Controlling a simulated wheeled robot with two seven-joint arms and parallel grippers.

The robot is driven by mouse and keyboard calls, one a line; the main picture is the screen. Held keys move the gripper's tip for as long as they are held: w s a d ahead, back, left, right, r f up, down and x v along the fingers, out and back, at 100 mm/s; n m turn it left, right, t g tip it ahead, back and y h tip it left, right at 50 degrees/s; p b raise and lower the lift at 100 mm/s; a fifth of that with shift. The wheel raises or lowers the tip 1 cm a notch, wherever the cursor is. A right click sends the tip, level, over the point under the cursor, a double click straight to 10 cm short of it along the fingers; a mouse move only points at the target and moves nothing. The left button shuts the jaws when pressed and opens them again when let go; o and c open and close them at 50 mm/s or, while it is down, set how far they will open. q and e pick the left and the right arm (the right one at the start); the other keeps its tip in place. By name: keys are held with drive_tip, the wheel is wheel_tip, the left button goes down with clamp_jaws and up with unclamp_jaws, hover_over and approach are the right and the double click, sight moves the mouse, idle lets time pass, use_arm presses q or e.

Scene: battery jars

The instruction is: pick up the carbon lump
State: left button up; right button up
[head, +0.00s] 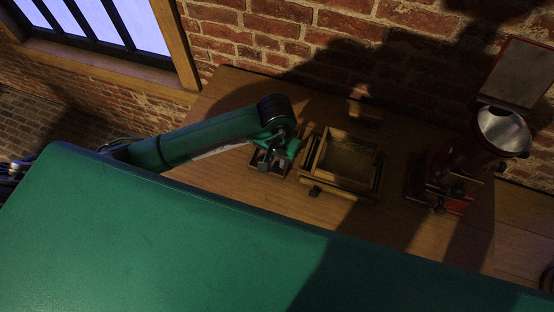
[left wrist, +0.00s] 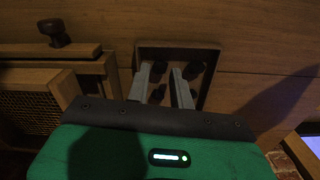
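Several dark carbon lumps (left wrist: 192,70) lie in a small square brown tray (left wrist: 208,50), seen in the left wrist view. My left gripper (left wrist: 161,76) is over the tray with its two grey fingers apart. One dark lump (left wrist: 158,67) shows between the fingertips, and others lie to either side. I cannot tell whether the fingers touch any lump. In the head view the left gripper (head: 268,156) points down at the tray (head: 264,168), and the arm hides most of the lumps. My right gripper is not in view.
A wooden framed box (head: 345,158) with a dark knob stands just right of the tray. Further right is a red grinder (head: 445,185) with a metal funnel (head: 500,128). A brick wall (head: 290,40) rises behind the wooden table (head: 225,100).

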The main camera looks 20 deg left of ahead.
use_arm(q)
drive_tip(key=shift+f, duration=0.85)
clamp_jaws()
drive_tip(key=shift+r, duration=0.1)
drive_tip(key=shift+r, duration=0.45)
wheel_tip(320, 180, up, 11)
drive_tip(key=b, duration=0.4)
wheel_tip(320, 180, up, 8)
hover_over(277, 163)
drive_tip(key=shift+s+b, duration=0.1)
drive_tip(key=shift+b, duration=0.35)
